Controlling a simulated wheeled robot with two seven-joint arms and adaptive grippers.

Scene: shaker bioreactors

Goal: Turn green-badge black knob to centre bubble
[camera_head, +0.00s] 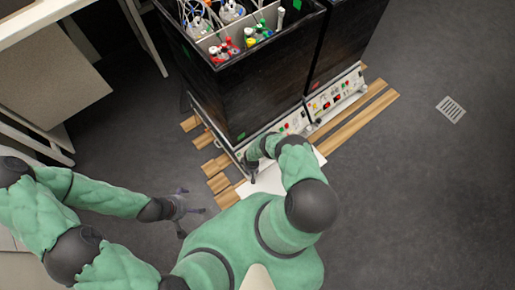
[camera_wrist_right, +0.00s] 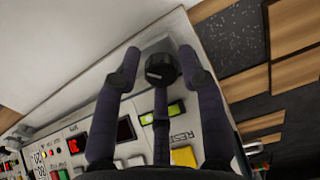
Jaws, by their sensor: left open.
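A black knob (camera_wrist_right: 161,68) sits at the corner of a white control panel (camera_wrist_right: 140,90) in the right wrist view. My right gripper (camera_wrist_right: 159,52) is open around it, one finger on each side with gaps visible and a third finger below. A yellow-green bubble vial (camera_wrist_right: 176,109) lies on the panel below the knob; I cannot make out the bubble. In the head view the right gripper (camera_head: 252,172) is low at the shaker's near corner, where the knob is hidden. A green badge (camera_head: 241,136) shows on the black housing above. My left gripper (camera_head: 183,207) is open and empty over the floor.
The black shaker housing (camera_head: 250,95) holds bottles and coloured caps and stands over wooden slats (camera_head: 355,115). A second black unit (camera_head: 345,35) adjoins on the right. A white table (camera_head: 45,15) is at upper left. The grey floor at right is clear around a drain (camera_head: 451,109).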

